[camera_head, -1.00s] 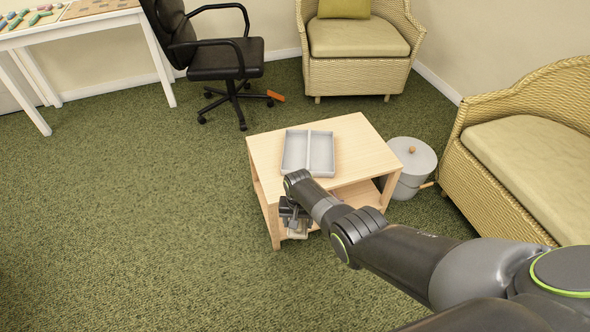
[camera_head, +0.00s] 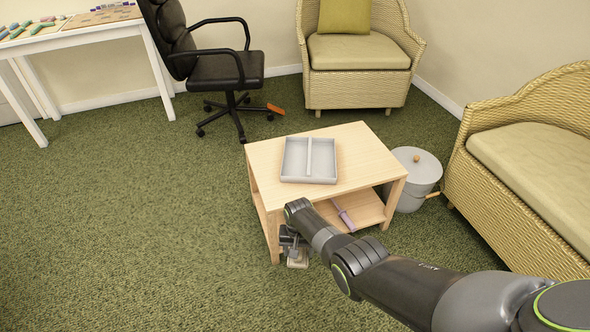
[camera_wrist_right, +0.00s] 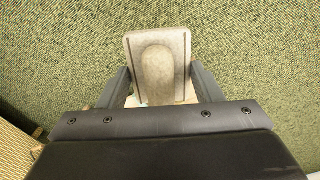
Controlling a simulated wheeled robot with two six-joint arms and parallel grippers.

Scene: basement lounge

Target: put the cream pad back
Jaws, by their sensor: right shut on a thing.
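My right gripper (camera_head: 292,250) hangs low at the front left of the small wooden table (camera_head: 355,150). It is shut on the cream pad (camera_head: 298,263), which shows in part beneath the jaws. In the right wrist view the pad (camera_wrist_right: 160,62) is a rounded, pale slab with an oval hollow, between the two fingers (camera_wrist_right: 160,85), with carpet behind it. A grey two-compartment tray (camera_head: 309,180) lies on the tabletop, and both compartments look empty. My left gripper is not in view.
A purple long thing (camera_head: 344,217) lies on the table's lower shelf. A grey lidded bin (camera_head: 417,170) stands right of the table. A wicker sofa (camera_head: 540,170), wicker armchair (camera_head: 358,55) and black office chair (camera_head: 228,68) surround it. Carpet at left is clear.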

